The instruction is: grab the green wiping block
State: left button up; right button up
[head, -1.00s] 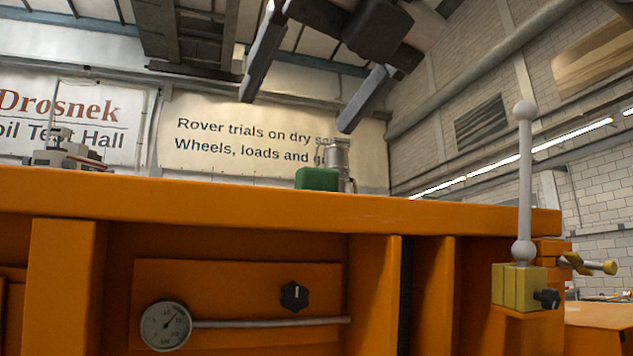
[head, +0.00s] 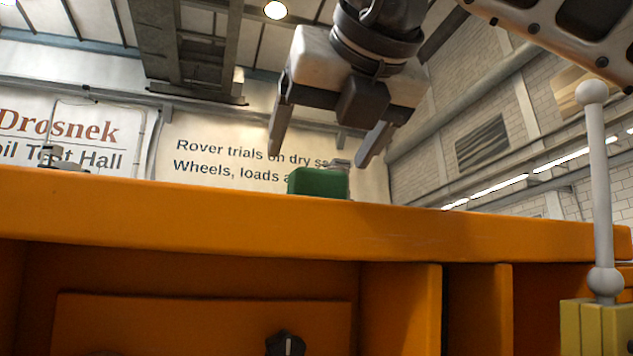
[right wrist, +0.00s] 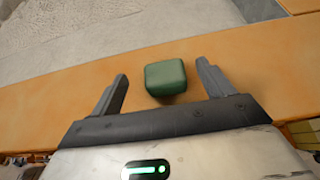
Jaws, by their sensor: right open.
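The green wiping block (head: 319,183) sits on the top rim of the orange sandbed wall. In the right wrist view the block (right wrist: 166,78) rests on the orange ledge, ahead of and between my two fingertips, untouched. My right gripper (head: 318,158) is open and empty, its fingers pointing down just above the block in the head view. The right wrist view shows the same open fingers (right wrist: 162,77) on either side of the block's near part. My left gripper is in no view.
The orange sandbed wall (head: 200,217) runs across the head view. Grey sand (right wrist: 60,40) lies beyond the ledge in the wrist view. A white post with ball ends (head: 597,180) stands on a yellow block (head: 597,328) at the right. A dark knob (head: 287,343) is on the front panel.

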aim_at(312, 184)
jog(key=shift+f+p+x, duration=0.2)
jog(key=shift+p+x, duration=0.2)
jog(key=shift+x, duration=1.15)
jog(key=shift+f+p+x, duration=0.2)
jog(key=shift+p+x, duration=0.2)
jog(key=shift+x, duration=1.15)
jog(key=shift+d, duration=0.2)
jog(key=shift+c, duration=0.3)
jog(key=c, duration=1)
